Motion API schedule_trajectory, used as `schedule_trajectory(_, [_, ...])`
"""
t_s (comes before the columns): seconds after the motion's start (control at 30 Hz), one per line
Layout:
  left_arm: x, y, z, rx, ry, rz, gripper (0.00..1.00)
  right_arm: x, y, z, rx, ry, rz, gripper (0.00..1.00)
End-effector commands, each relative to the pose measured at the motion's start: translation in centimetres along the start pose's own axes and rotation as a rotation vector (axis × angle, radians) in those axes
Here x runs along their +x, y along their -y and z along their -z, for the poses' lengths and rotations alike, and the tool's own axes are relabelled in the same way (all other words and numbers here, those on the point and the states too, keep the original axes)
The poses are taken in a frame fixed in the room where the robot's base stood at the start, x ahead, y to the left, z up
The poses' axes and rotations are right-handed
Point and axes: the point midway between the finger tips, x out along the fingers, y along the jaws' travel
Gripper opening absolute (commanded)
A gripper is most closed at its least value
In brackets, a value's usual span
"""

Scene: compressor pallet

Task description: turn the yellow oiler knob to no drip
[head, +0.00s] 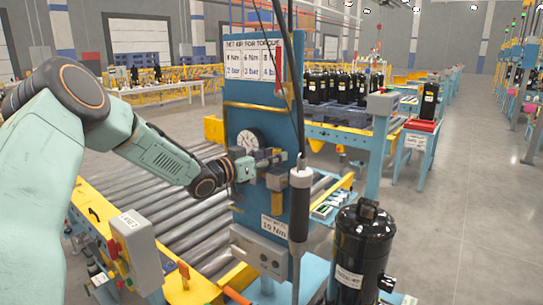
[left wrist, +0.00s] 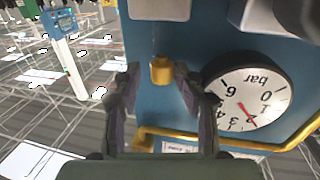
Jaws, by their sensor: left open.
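The yellow oiler knob (left wrist: 161,70) shows in the left wrist view as a small yellow cylinder against the blue panel (left wrist: 200,40). My left gripper (left wrist: 158,82) is open, with one finger on each side of the knob and gaps visible between. I cannot tell how deep the knob sits between the fingertips. In the head view my left gripper (head: 266,158) is at the blue panel, just right of the gauge, and the knob cannot be made out there. My right gripper is not in view.
A round bar gauge (left wrist: 248,97) sits close to my right finger in the wrist view. A yellow rail (left wrist: 240,144) runs along the panel. In the head view a hanging tool (head: 299,205) and cable are right of the gripper, and a black compressor (head: 361,255) stands in front.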

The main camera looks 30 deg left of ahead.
Motion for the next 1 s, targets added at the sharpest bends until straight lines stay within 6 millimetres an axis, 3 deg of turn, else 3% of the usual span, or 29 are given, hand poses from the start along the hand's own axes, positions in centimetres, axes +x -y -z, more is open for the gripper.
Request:
schedule_trajectory(0.23, [-0.7,0.3,0.0,-0.004,0.001,0.006,0.46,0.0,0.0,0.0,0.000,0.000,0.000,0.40])
schedule_trajectory(1.0, [-6.8,0.2,0.2,-0.004,-0.002,0.007,0.46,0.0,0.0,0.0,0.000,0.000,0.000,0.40])
